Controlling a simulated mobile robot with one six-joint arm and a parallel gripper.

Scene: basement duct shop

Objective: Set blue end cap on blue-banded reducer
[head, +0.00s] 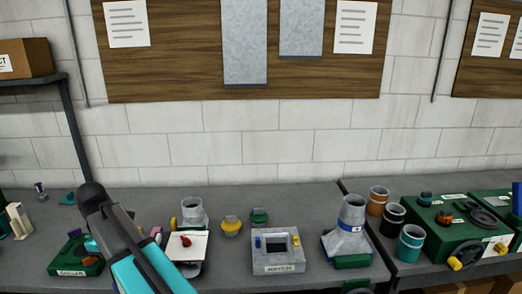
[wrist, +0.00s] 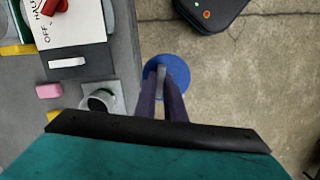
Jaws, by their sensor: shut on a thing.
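In the wrist view my gripper (wrist: 163,80) is shut on the blue end cap (wrist: 155,66), a round blue disc partly hidden by the fingers. The cap is held beyond the bench edge, with concrete floor below it. In the head view my arm rises in front at the left; the gripper and cap are not visible there. The blue-banded reducer (head: 352,213) stands upright on the bench right of centre in the head view.
A grey box with a square opening (head: 279,264), a white plate with a red knob (head: 187,246) and another grey duct piece (head: 192,209) stand between. Orange (head: 378,201), black (head: 395,219) and teal (head: 410,243) cups stand right of the reducer. A dark case (wrist: 208,12) is on the floor.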

